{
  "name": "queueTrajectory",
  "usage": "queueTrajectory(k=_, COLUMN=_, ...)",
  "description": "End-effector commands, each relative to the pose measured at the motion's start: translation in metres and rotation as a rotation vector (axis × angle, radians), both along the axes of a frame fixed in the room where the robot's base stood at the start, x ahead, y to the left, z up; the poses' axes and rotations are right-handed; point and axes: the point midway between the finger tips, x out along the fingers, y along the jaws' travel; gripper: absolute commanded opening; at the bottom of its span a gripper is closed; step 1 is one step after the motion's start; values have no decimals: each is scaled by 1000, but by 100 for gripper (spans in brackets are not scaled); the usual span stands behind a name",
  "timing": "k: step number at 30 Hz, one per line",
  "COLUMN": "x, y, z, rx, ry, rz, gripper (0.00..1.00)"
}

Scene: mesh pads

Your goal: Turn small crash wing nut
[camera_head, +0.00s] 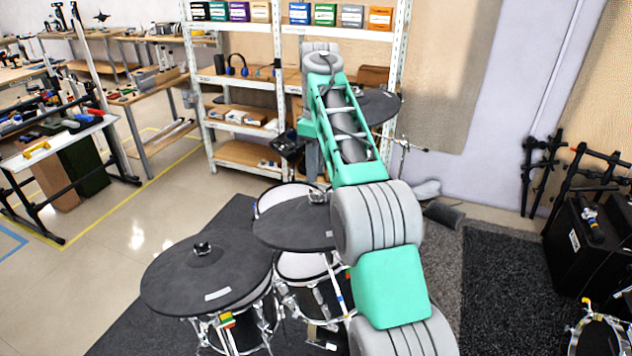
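Three dark cymbal pads are in view; I cannot tell which is the small crash. One (170,283) is at front left, with a small dark nut (202,248) on its top. The middle pad (285,232) is partly covered by my arm and has a dark nut (318,197) near the arm's edge. The third pad (388,103) is farther back, partly behind my arm. My arm reaches up and away, then bends down behind itself. A dark part that seems to be my gripper (288,144) shows left of the forearm; its fingers are not clear.
Drums with pale heads (302,266) and chrome stands are under the pads, on a dark mat (125,320). A white shelf rack (208,130) stands behind. A black amplifier (585,250) is at right. The floor at left is open, with workbenches (75,140) beyond.

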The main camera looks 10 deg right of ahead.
Motion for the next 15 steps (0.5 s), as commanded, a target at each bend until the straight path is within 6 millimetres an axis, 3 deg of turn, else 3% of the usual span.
queueTrajectory(k=3, x=-3, y=0, z=-28, rx=-1, ry=3, rz=-3, gripper=30)
queueTrajectory(k=6, x=-2, y=1, z=-40, rx=3, ry=1, rz=-4, gripper=30)
queueTrajectory(k=15, x=-2, y=-1, z=-49, rx=-1, ry=-2, rz=-6, gripper=30)
